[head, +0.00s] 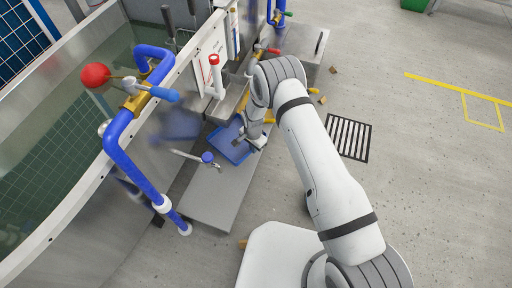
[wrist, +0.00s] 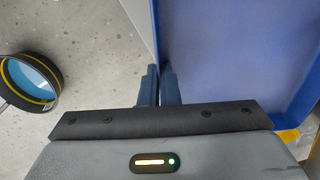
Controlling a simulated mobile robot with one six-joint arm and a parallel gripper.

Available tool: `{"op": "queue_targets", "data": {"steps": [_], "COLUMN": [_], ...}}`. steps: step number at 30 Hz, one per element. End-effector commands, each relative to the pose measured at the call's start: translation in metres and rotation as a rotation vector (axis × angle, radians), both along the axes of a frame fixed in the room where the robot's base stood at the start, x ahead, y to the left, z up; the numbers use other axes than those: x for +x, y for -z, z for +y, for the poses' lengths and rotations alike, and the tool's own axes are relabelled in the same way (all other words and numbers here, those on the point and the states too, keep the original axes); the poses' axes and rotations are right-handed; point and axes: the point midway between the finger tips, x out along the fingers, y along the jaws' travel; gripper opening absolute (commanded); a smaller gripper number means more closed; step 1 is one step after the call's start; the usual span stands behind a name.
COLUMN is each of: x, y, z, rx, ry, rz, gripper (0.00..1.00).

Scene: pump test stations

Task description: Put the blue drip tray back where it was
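The blue drip tray (head: 228,149) is at the right side of the low grey bench beside the pump station in the head view. In the wrist view its floor and side wall fill the right part (wrist: 235,60). My gripper (head: 245,140) is at the tray's right-hand rim. In the wrist view my gripper's two dark fingers (wrist: 159,86) are close together with the tray's wall between them, shut on it. The tray looks about level and empty where visible. My gripper hides part of its rim. I cannot tell whether its underside touches the bench.
The low grey bench (head: 207,197) has bare room in front of the tray. Blue pipes (head: 130,165) stand left. A floor grate (head: 348,137) lies right. A round dark container (wrist: 30,82) is on the floor.

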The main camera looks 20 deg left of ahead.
Motion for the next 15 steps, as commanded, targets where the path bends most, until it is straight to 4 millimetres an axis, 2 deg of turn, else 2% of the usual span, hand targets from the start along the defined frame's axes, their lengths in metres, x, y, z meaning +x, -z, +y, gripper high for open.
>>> {"op": "queue_targets", "data": {"steps": [1, 3, 11, 15], "x": [0.011, 0.021, 0.040, 0.038], "y": [0.004, 0.003, 0.002, 0.027], "z": [-0.001, -0.001, -0.003, -0.004], "rx": [0.002, 0.001, 0.000, -0.001], "ry": [0.003, 0.002, 0.003, 0.002], "rz": [-0.003, -0.002, -0.001, 0.002], "gripper": [0.00, 0.00, 0.00, 0.00]}}
